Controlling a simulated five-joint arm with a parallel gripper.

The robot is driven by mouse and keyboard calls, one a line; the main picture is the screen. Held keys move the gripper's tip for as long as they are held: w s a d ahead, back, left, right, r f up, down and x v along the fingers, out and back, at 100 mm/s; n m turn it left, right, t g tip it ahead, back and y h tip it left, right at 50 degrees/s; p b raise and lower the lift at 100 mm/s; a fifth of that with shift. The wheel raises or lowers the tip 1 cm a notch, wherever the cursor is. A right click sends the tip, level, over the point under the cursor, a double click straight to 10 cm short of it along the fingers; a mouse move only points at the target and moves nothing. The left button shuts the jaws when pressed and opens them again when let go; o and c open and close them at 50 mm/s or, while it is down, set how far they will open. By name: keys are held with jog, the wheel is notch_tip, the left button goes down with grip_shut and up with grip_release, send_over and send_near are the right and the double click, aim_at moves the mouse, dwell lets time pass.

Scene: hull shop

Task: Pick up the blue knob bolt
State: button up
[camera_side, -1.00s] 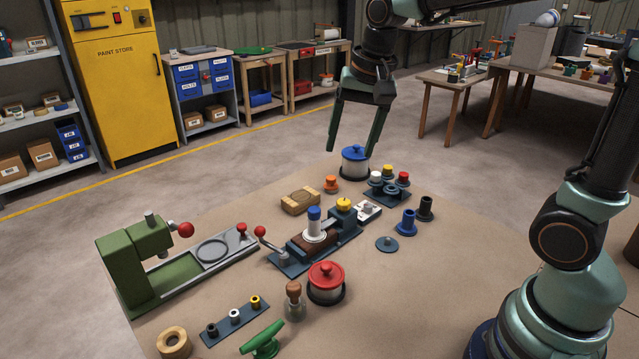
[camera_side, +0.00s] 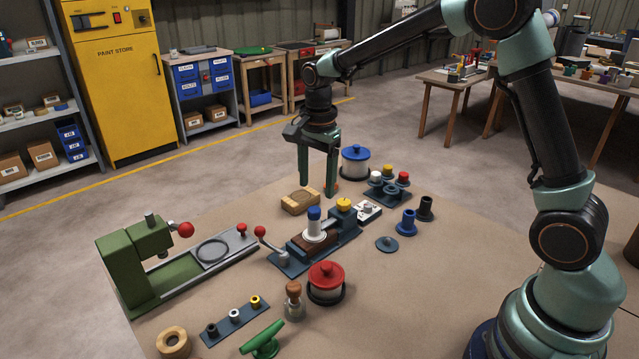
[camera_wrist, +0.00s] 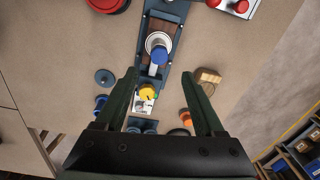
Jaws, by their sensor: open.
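In the wrist view the bolt (camera_wrist: 160,50) shows from above, a little beyond my fingertips. My gripper (camera_side: 317,190) points down, open and empty, above the table. In the side view its tips appear just above and behind the bolt, without visible contact. The wrist view shows the two fingers (camera_wrist: 160,76) spread apart, with a yellow knob (camera_wrist: 148,91) seen between them.
A red-lidded jar (camera_side: 326,283) stands in front, a blue-lidded jar (camera_side: 355,161) at the back. A green press (camera_side: 150,262) is at left. Bare table lies at front right.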

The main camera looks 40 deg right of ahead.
aim_at(314, 209)
jog(key=shift+s+a+f, duration=0.1)
jog(key=shift+a+f, duration=0.1)
jog(key=shift+f, duration=1.3)
jog(key=shift+a+f, duration=0.2)
jog(key=shift+f, duration=1.3)
grip_shut()
